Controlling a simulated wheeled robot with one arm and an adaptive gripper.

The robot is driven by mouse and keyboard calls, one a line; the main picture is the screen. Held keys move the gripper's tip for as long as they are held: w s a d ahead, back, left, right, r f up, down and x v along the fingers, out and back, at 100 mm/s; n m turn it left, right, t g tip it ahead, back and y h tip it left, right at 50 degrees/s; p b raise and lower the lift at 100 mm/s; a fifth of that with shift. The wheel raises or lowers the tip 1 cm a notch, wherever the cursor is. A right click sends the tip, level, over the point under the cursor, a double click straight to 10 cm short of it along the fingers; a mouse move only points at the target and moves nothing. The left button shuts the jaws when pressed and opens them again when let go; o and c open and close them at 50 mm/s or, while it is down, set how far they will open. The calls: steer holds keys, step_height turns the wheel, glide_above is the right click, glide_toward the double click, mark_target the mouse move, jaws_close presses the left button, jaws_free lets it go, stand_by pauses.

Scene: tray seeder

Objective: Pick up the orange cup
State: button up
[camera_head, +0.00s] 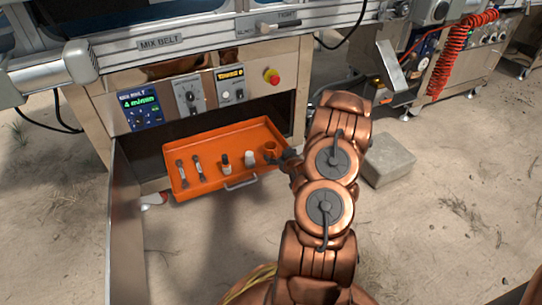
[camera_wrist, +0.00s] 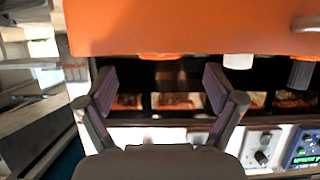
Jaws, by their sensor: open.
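The orange cup (camera_head: 270,148) stands at the right end of an orange drawer tray (camera_head: 232,132), pulled out under the machine's panel. My gripper (camera_head: 281,158) is just to the right of and in front of the cup in the head view. In the wrist view my gripper (camera_wrist: 160,88) is open, with its two dark fingers spread and nothing seen held. The tray's orange wall (camera_wrist: 160,30) fills the top of that view. A small orange-brown edge between the fingers may be the cup's rim; most of the cup is hidden there.
The tray also holds a white container (camera_head: 249,158), a bottle-like item (camera_head: 226,163) and two wrench-like tools (camera_head: 198,167) to the left. A metal handle (camera_head: 241,182) is on its front. A grey block (camera_head: 388,160) lies on the sandy ground at right.

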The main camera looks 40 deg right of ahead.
mark_target(273, 151)
steer(key=b+x, duration=0.1)
steer(key=x, duration=0.2)
steer(key=b+x, duration=0.2)
steer(key=shift+w+a+f, duration=0.1)
steer(key=shift+w+f, duration=0.15)
steer(key=shift+f, duration=0.2)
steer(key=shift+w+d, duration=0.2)
steer(key=shift+w, duration=0.15)
steer(key=c, duration=1.2)
steer(key=shift+r, duration=0.15)
steer(key=shift+c, duration=0.2)
